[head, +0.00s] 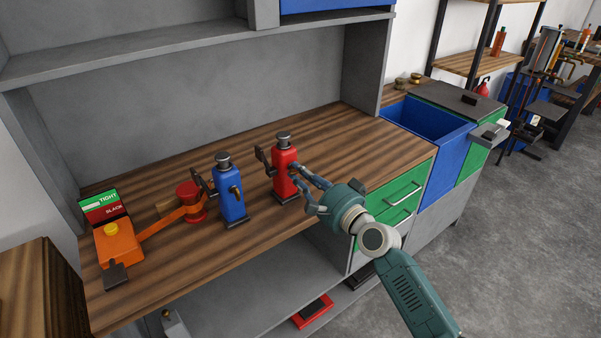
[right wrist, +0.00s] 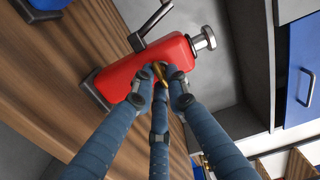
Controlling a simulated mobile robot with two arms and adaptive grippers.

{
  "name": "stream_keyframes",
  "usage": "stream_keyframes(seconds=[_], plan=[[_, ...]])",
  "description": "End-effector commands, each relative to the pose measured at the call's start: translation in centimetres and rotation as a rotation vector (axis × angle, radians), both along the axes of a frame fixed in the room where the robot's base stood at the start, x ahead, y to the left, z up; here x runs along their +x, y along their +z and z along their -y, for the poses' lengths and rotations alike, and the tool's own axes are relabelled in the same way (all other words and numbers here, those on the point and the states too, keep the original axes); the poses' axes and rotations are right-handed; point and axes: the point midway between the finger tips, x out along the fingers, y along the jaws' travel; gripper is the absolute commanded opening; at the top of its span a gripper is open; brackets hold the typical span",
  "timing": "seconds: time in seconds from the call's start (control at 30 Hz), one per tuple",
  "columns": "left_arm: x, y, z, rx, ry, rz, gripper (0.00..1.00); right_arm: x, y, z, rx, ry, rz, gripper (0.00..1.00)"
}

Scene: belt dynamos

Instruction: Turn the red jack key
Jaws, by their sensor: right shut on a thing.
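The red jack (head: 285,171) stands upright on the wooden bench, with a dark crank handle (head: 263,157) on its left side and a grey cap on top. In the right wrist view the red jack (right wrist: 128,78) appears tilted, with a small brass key (right wrist: 158,70) on its near face. My right gripper (head: 299,173) reaches in from the right. Its blue fingers are closed around the brass key, which they mostly hide. My left gripper is not in view.
A blue jack (head: 230,190) stands left of the red one. An orange tensioner (head: 118,243) with a TIGHT/SLACK sign (head: 104,206) and a red pulley (head: 189,200) are further left. The bench (head: 355,140) is clear at the right, beside a blue bin (head: 425,120).

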Motion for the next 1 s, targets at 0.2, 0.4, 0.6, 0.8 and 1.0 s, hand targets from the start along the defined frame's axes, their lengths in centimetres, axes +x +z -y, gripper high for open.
stream_keyframes(seconds=[0.2,0.4,0.6,0.8,1.0], plan=[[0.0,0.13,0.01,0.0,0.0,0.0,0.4,-0.02,-0.14,0.0,0.038,0.0,-0.03,0.0],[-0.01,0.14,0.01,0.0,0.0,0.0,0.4,-0.02,-0.17,0.02,0.046,0.0,-0.036,0.0],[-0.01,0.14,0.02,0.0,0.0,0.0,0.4,-0.02,-0.18,0.02,0.046,0.0,-0.036,0.0],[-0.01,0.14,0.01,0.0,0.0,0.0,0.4,-0.03,-0.16,0.01,0.045,0.0,-0.035,0.33],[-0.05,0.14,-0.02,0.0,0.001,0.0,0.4,-0.03,-0.09,0.0,0.044,0.0,-0.033,0.33]])
